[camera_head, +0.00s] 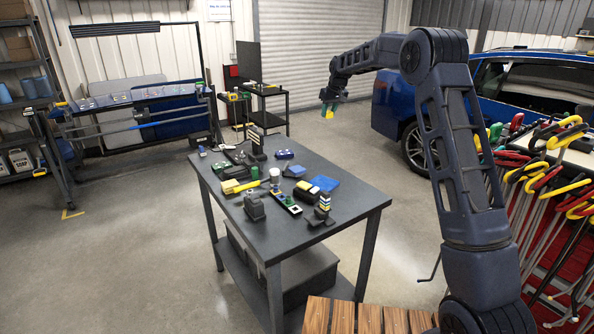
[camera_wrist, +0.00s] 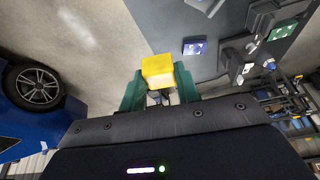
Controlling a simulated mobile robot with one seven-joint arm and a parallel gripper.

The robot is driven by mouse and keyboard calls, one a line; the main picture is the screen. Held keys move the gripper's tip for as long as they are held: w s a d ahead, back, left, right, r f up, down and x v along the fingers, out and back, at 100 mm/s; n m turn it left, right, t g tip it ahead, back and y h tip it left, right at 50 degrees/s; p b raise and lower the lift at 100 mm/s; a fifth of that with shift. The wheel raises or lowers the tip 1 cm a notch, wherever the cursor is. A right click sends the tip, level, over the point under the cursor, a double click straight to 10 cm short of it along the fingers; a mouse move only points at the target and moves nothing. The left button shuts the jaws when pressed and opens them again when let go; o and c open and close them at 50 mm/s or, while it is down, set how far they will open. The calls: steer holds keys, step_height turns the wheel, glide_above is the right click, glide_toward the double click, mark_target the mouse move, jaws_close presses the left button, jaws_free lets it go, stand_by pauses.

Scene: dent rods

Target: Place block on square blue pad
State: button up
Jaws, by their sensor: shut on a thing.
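A yellow block (camera_wrist: 158,70) is held between the green fingers of my gripper (camera_wrist: 160,92) in the wrist view. In the head view my gripper (camera_head: 328,105) is in the air beyond the table's right side, higher than the tabletop, with the yellow block (camera_head: 328,114) at its tip. The square blue pad (camera_head: 324,183) lies flat on the table's right part, with nothing seen on it. The block and the pad are well apart.
The dark table (camera_head: 235,207) carries several items around the pad: a yellow-and-black piece (camera_head: 306,190), a striped stack (camera_head: 324,203) and a small blue item (camera_head: 294,171). A blue car (camera_head: 400,105) stands behind my arm. A rack of tools (camera_head: 540,180) is at right.

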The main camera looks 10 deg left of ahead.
steer(key=s+a+f+n, duration=0.25)
steer(key=s+a, duration=0.45)
steer(key=a, duration=0.5)
glide_above(296, 168)
steer(key=d, duration=0.1)
steer(key=shift+m+y, duration=0.3)
steer(key=shift+m, duration=0.05)
steer(key=f, duration=1)
steer(key=s+f, duration=0.1)
steer(key=f, duration=0.4)
steer(key=shift+f, duration=2.7)
steer(key=shift+f, duration=0.15)
steer(key=o, duration=1)
steer(key=shift+c, duration=0.2)
